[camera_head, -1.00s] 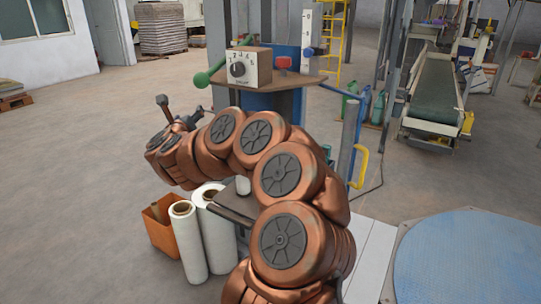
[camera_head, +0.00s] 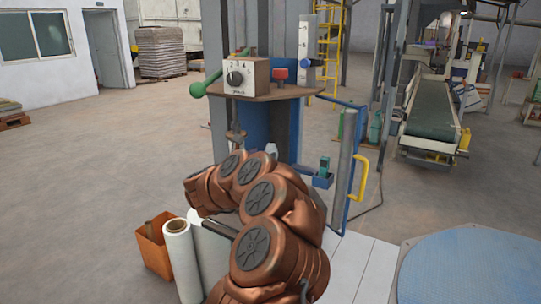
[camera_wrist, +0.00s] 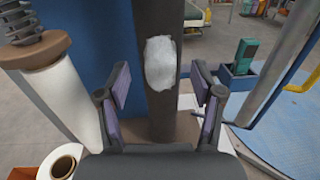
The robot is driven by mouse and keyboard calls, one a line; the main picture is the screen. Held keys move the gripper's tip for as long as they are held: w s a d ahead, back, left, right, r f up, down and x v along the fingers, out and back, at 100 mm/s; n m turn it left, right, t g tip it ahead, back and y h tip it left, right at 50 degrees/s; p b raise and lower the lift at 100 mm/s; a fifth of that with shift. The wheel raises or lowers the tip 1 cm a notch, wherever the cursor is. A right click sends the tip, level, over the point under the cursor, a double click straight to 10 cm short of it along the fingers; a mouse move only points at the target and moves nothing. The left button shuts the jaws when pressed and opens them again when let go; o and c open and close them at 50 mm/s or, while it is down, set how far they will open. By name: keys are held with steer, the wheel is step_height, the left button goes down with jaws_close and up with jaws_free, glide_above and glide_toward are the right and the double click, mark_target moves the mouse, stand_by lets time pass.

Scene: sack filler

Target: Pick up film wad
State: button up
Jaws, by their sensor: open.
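The film wad (camera_wrist: 160,63) is a whitish, crumpled, semi-translucent lump on the front of a dark upright post in the wrist view. My gripper (camera_wrist: 159,80) is open and empty, its two purple-padded fingers spread to the left and right of the post. The wad lies between and slightly beyond the fingertips, and I see no finger touching it. In the head view my arm hides the gripper, and I cannot make out the wad for sure.
A shelf with a dial box (camera_head: 246,77) juts out above the work area. White film rolls (camera_head: 182,262) and an orange bin (camera_head: 153,250) stand at lower left. A blue gate with a yellow handle (camera_head: 359,178) is at right. Open floor lies left.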

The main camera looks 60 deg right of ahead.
mark_target(268, 150)
steer(key=d, duration=0.3)
steer(key=shift+s+d+r, duration=0.15)
steer(key=shift+d, duration=0.45)
steer(key=c, duration=1)
